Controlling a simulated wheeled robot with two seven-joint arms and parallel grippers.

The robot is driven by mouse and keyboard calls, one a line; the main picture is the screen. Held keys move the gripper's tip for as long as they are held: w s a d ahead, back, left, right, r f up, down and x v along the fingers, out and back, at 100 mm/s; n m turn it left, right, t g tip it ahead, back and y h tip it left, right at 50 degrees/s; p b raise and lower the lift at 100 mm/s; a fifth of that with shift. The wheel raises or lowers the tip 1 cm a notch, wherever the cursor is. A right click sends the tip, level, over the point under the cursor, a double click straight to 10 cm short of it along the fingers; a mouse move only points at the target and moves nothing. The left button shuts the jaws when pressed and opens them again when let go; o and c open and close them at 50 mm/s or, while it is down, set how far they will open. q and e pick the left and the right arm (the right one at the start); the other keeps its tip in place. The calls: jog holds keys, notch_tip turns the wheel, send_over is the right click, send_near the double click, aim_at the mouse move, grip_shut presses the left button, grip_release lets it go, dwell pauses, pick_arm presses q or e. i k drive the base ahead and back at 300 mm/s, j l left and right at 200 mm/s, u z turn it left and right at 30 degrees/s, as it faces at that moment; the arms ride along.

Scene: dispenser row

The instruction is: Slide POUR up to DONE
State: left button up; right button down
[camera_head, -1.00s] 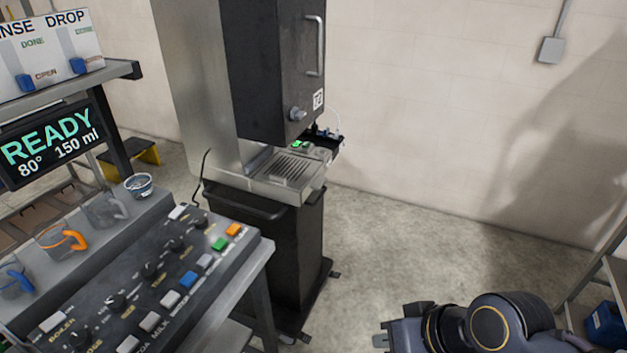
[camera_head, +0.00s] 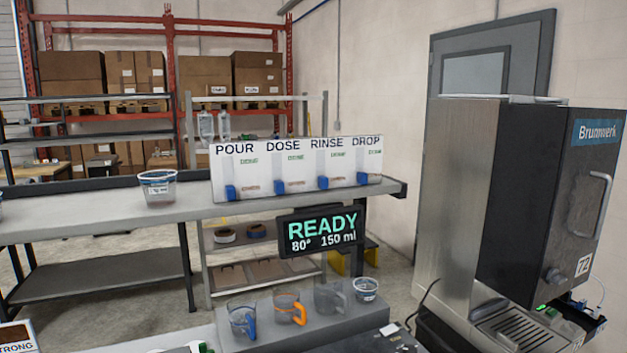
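A white panel (camera_head: 296,145) stands on the grey bench, with slots labelled POUR, DOSE, RINSE and DROP from left to right. The blue POUR slider (camera_head: 231,192) sits at the bottom of the leftmost slot. The other blue sliders, DOSE (camera_head: 280,187), RINSE (camera_head: 323,182) and DROP (camera_head: 362,178), are also at the bottom of theirs. Green DONE marks show near the top beside the slots I can read; the one by POUR (camera_head: 249,161) is small. Neither of my grippers shows in this view.
A black display (camera_head: 319,232) reading READY, 80°, 150 ml hangs below the panel. A clear tub (camera_head: 158,188) stands left of the panel on the bench (camera_head: 90,213). Cups, one with an orange handle (camera_head: 290,308), stand in front. A large dispenser machine (camera_head: 480,200) is at right.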

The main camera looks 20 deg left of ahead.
aim_at(230, 189)
jog(key=u, duration=1.35)
